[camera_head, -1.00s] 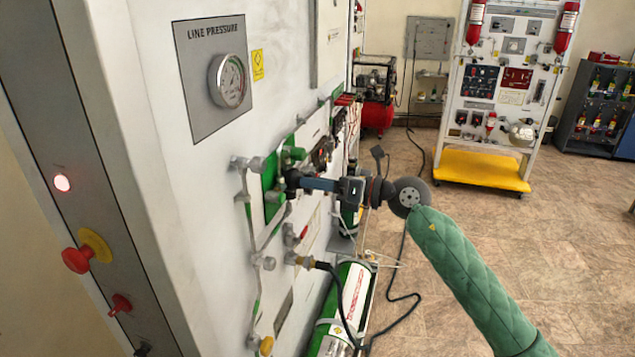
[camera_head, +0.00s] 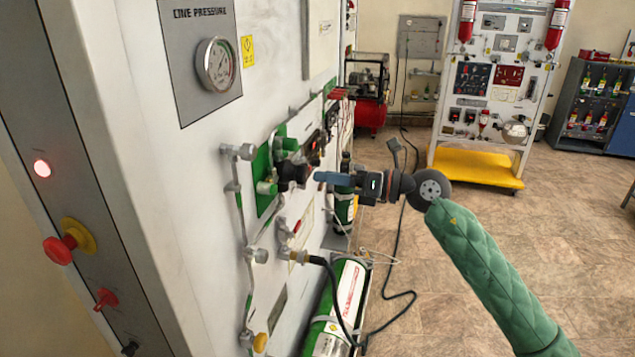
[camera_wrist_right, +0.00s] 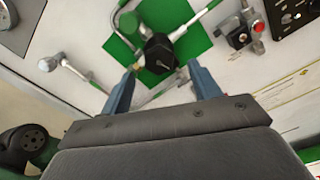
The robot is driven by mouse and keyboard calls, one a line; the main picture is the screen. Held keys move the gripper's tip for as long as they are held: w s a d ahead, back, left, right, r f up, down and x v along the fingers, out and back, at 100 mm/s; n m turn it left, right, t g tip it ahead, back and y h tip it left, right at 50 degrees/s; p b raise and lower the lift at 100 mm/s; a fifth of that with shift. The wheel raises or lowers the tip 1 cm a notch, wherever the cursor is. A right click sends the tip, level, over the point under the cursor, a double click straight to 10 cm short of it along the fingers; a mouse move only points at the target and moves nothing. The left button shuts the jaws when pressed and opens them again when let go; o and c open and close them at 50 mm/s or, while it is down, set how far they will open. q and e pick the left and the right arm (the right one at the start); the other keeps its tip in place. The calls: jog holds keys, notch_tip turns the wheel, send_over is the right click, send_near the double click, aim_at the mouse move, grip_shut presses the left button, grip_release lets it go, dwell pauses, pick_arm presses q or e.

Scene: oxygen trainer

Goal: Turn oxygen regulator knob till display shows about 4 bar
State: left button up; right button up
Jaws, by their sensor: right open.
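The black regulator knob (camera_head: 293,173) sits on a green plate (camera_head: 263,190) on the panel, with silver pipes around it. In the right wrist view the knob (camera_wrist_right: 159,50) lies ahead of and between the two blue fingertips. My right gripper (camera_head: 320,177) is open and just off the panel, apart from the knob; its fingers also show in the right wrist view (camera_wrist_right: 165,78). The round line pressure gauge (camera_head: 216,65) is above; its reading is too small to tell. Part of a dark display (camera_head: 313,147) shows beyond the knob. My left gripper is out of view.
A green cylinder (camera_head: 334,310) stands low by the panel, with a black hose (camera_head: 340,280) running near it. A red emergency button (camera_head: 58,249) is on the panel's left edge. The floor to the right is open.

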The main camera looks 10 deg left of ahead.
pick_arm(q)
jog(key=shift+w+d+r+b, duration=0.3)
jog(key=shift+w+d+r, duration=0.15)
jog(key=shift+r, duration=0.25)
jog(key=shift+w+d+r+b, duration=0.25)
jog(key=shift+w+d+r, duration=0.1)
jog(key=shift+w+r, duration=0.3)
pick_arm(e)
jog(key=shift+d, duration=1.6)
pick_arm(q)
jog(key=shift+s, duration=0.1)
